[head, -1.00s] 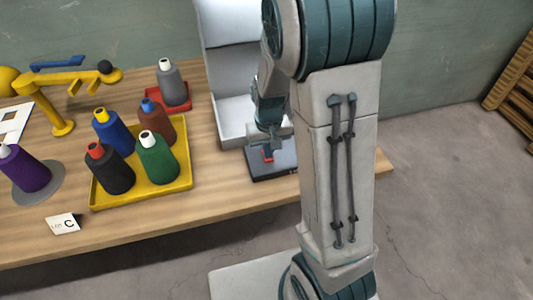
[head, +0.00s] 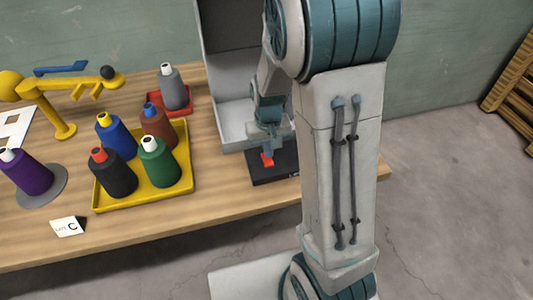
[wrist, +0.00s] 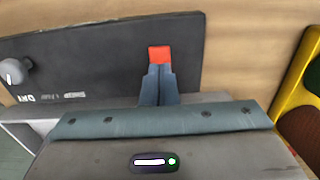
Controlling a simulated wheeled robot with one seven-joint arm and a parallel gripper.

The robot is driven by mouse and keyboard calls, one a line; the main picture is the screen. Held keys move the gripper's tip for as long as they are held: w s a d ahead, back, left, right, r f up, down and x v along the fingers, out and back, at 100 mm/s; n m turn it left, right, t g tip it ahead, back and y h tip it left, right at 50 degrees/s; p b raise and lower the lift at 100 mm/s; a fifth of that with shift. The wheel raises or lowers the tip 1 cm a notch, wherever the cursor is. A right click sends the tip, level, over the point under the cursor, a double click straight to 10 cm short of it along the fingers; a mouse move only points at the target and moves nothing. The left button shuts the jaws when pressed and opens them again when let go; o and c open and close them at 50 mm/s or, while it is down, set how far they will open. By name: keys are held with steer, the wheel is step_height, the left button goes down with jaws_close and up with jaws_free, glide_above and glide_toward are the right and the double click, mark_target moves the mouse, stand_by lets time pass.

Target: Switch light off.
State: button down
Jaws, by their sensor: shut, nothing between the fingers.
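A dark control box (head: 282,174) with a red rocker switch (head: 267,160) sits on the wooden table, in front of a grey light booth (head: 232,62). The booth's inside looks dim. In the wrist view the box (wrist: 100,62) lies flat and the red switch (wrist: 159,54) shows just beyond my fingertips. My gripper (wrist: 159,70) is shut and empty, its fingertips at the near edge of the switch. I cannot tell whether they touch it. In the head view my gripper (head: 268,150) is partly hidden by my arm.
A round knob (wrist: 14,71) stands on the box's left end in the wrist view. Left of the booth are a yellow tray (head: 118,202) with several thread cones, a grey cone on a red tray (head: 178,108) and a yellow stand (head: 60,125). A wooden pallet (head: 512,100) stands far right.

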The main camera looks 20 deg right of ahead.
mark_target(268, 162)
steer(key=shift+r+p, duration=1.3)
steer(key=shift+r, duration=0.75)
steer(key=s+r+t, duration=0.3)
steer(key=s+r, duration=1.1)
steer(key=shift+s+r, duration=0.3)
steer(key=shift+r, duration=0.05)
steer(key=shift+w, duration=0.1)
